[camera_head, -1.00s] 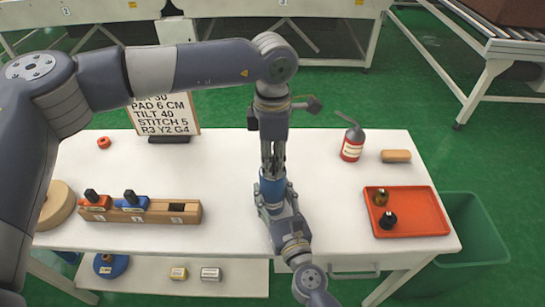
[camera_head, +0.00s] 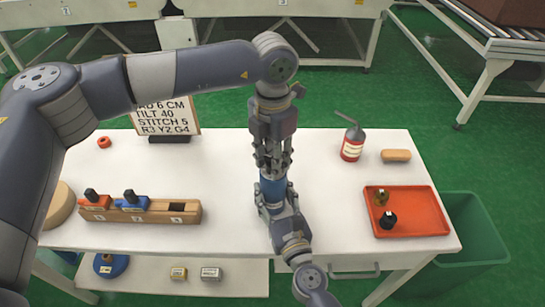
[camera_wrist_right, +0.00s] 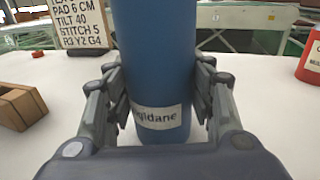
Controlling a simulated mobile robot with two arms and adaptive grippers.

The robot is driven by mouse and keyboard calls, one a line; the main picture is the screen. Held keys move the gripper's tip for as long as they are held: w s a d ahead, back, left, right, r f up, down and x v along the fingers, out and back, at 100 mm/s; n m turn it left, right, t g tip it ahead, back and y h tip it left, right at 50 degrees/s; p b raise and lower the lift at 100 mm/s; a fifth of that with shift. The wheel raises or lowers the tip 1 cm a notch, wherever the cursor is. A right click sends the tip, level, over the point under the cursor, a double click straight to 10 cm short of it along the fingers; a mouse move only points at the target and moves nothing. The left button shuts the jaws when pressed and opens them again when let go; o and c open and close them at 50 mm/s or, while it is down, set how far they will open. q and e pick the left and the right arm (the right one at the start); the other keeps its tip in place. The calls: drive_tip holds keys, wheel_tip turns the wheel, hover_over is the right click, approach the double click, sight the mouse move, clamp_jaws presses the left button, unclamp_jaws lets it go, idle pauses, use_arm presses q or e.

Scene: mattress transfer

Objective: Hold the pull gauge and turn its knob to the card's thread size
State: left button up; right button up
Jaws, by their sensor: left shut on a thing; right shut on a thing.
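The pull gauge is a blue upright cylinder (camera_head: 272,188) above the white table, with a pale label in the right wrist view (camera_wrist_right: 160,118). My right gripper (camera_head: 271,205) is shut around its body from the front; its fingers flank it in the right wrist view (camera_wrist_right: 160,100). My left gripper (camera_head: 272,165) points straight down and is shut at the gauge's top end. Its fingers hide the knob and any scale. The card (camera_head: 170,118) stands at the back left; my left arm covers its upper lines. TILT 40, STITCH 5 and R3 Y2 G4 are readable.
A wooden block (camera_head: 180,218) with red and blue pieces stands at left. A grey and red bottle (camera_head: 353,143), a tan block (camera_head: 396,156) and an orange tray (camera_head: 425,215) with two knob-like pieces are at right. The table around the gauge is clear.

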use_arm(q)
drive_tip(key=shift+s+d, duration=0.1)
drive_tip(key=shift+s, duration=0.05)
use_arm(e)
drive_tip(key=shift+a+r, duration=0.1)
use_arm(q)
drive_tip(key=o, duration=1)
wheel_tip(320, 180, up, 12)
idle(0.3)
use_arm(e)
drive_tip(key=o, duration=1.6)
drive_tip(key=shift+o, duration=0.2)
